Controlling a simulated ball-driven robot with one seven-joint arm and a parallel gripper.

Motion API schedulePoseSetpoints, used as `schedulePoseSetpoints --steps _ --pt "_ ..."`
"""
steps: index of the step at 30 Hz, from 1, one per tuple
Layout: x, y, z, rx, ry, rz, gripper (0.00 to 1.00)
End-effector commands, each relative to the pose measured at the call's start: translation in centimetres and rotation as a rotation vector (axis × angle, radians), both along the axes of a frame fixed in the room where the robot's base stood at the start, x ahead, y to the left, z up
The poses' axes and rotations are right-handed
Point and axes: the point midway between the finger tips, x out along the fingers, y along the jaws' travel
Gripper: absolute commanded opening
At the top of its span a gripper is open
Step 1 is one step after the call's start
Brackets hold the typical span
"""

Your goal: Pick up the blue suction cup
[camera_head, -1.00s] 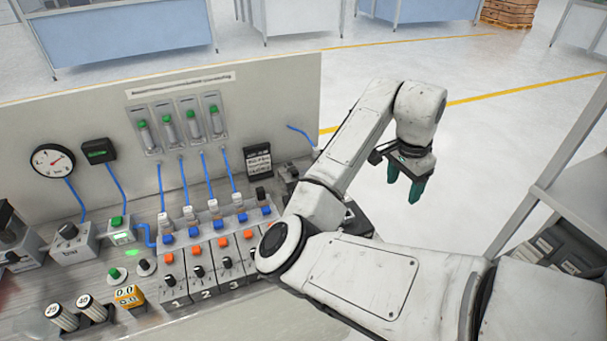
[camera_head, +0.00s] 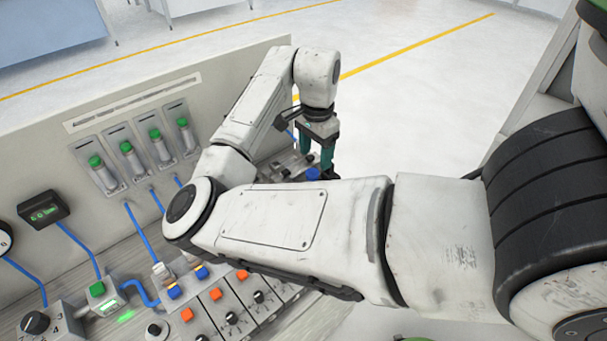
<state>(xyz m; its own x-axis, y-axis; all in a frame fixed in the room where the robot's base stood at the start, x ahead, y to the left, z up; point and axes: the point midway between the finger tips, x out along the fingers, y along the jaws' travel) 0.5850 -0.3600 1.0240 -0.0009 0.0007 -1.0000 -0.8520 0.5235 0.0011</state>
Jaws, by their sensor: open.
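A small blue piece (camera_head: 312,174), which looks like the blue suction cup, shows at the right end of the bench, just above the edge of my forearm. My gripper (camera_head: 317,160) points down with its teal fingers apart and empty. In the picture its fingertips are just above and beside the blue piece. I cannot tell whether they touch it or how far apart they are in depth. My arm hides what lies below the blue piece.
My arm covers much of the bench's right side. A panel with green-capped cylinders (camera_head: 129,158) stands at the back left. Blue tubes, orange buttons (camera_head: 216,294) and black knobs fill the bench front. The floor behind the gripper is clear.

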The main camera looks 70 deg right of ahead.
Motion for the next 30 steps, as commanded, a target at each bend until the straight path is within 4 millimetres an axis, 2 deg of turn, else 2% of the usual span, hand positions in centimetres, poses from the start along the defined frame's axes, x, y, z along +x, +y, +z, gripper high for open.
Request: schedulePoseSetpoints --steps 6,14,21,30 --pt "0.1 0.0 -3.0 0.001 0.000 0.002 0.65" --pt "0.4 -0.1 -4.8 0.001 0.000 0.003 0.65" --pt "0.7 -0.3 -8.2 0.002 0.001 0.002 0.65" --pt "0.7 -0.3 -9.0 -0.001 -0.001 0.001 0.65"
